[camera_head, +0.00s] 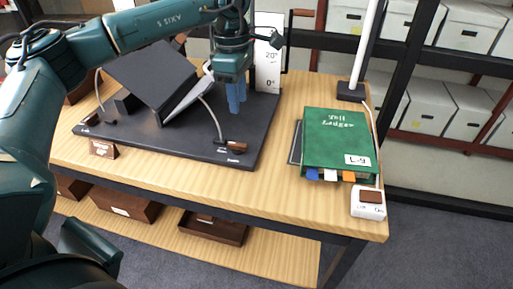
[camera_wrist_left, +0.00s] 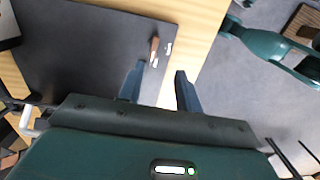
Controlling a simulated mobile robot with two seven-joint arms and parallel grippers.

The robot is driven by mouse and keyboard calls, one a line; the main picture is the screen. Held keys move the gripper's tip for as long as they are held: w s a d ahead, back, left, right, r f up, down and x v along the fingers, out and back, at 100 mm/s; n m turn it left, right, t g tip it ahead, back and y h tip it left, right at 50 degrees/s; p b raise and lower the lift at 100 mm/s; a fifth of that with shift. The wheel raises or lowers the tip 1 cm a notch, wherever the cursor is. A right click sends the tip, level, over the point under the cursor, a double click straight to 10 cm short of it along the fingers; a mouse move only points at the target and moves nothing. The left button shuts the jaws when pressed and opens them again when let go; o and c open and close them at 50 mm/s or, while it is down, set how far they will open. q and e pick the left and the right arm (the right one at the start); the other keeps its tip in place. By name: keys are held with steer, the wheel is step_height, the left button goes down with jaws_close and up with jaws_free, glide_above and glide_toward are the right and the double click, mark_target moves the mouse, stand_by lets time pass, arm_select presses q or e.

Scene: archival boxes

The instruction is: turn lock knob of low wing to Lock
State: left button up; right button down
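The book cradle has a dark base board (camera_head: 190,145) on the wooden table. A dark wing (camera_head: 155,72) stands tilted on its left part, with a light-edged panel beside it. A small brown lock knob (camera_head: 237,146) sits near the board's front right corner, with small white labels beside it too small to read. The knob also shows in the left wrist view (camera_wrist_left: 154,48), ahead of the fingertips. My left gripper (camera_head: 236,108) points down above the board's right part, behind the knob. Its two blue fingers (camera_wrist_left: 158,75) are apart with nothing between them. My right gripper is not visible.
A green ledger (camera_head: 338,140) lies at the table's right, with a white switch box (camera_head: 369,202) in front of it and a lamp post (camera_head: 364,50) behind. A white height scale (camera_head: 267,62) stands behind the board. A cable (camera_head: 212,118) arches near the knob.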

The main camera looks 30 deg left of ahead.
mark_target(237, 143)
arm_select(q)
steer(key=shift+y, duration=0.3)
steer(key=f, duration=0.9)
steer(key=a+f, duration=0.1)
steer(key=f, duration=0.3)
steer(key=shift+w+f+b, duration=0.15)
steer(key=shift+f+b, duration=0.05)
steer(key=shift+b, duration=0.2)
jaws_close()
